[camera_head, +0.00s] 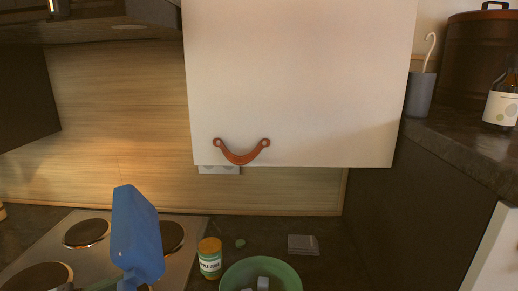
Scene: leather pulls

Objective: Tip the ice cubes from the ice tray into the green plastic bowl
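The blue ice tray (136,238) stands steeply tilted, nearly on end, over the right part of the stove at the lower left. Its lower end is near the bottom edge of the view. A small grey part of my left gripper (103,285) shows at the tray's lower left and seems to hold it; the fingertips are mostly hidden. The green plastic bowl (233,274) is at the bottom centre, cut off by the frame, right of the tray and apart from it. Pale ice cubes (263,283) lie inside the bowl. My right gripper is not in view.
A jar with an orange lid (210,258) stands between tray and bowl. A small green item (240,243) and a grey block (303,244) lie behind the bowl. A white cabinet with a leather pull (241,155) hangs above. A dark raised counter (455,135) is at right.

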